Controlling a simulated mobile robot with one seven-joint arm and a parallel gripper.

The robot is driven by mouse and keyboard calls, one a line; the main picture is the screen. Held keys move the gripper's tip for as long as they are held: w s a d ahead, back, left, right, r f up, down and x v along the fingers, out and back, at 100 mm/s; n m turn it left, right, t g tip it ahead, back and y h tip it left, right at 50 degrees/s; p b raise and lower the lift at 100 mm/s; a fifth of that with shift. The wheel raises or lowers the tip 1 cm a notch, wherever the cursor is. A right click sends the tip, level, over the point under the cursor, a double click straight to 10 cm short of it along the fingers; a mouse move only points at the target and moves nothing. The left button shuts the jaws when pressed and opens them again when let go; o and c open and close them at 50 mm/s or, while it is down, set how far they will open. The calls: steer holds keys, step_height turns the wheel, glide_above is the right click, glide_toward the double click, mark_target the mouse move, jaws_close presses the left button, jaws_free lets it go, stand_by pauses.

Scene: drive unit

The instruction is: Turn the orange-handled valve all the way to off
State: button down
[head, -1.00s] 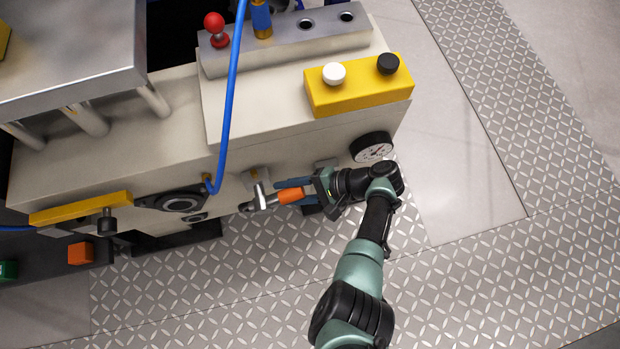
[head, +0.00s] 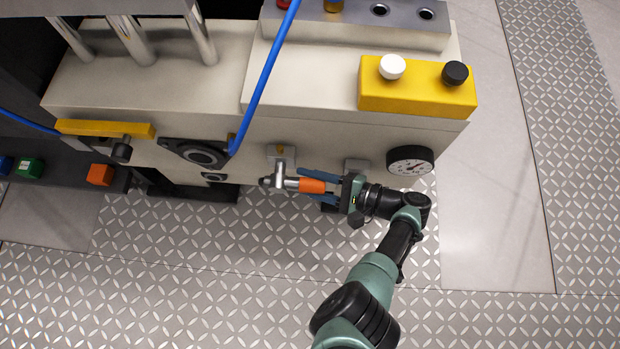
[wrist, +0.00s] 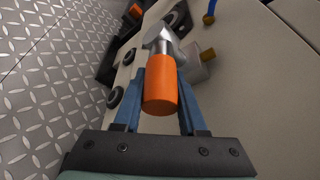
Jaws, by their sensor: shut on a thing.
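The orange valve handle (head: 311,186) points right from its silver valve body (head: 280,174) on the front of the cream machine. In the wrist view, the orange handle (wrist: 161,86) lies between the two blue fingers, with the silver shank (wrist: 160,38) beyond it. My gripper (head: 318,186) is shut on the orange handle, coming from the right. Its fingers in the wrist view (wrist: 160,108) stand on either side of the handle. The handle hides part of the valve body in the wrist view.
A blue hose (head: 265,80) runs down to a fitting left of the valve. A yellow button box (head: 416,92) stands above. The patterned floor (head: 230,260) in front is clear.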

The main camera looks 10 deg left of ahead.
steer(key=shift+c, duration=2.3)
jaws_free()
steer(key=shift+a+f, duration=0.1)
steer(key=v, duration=1.3)
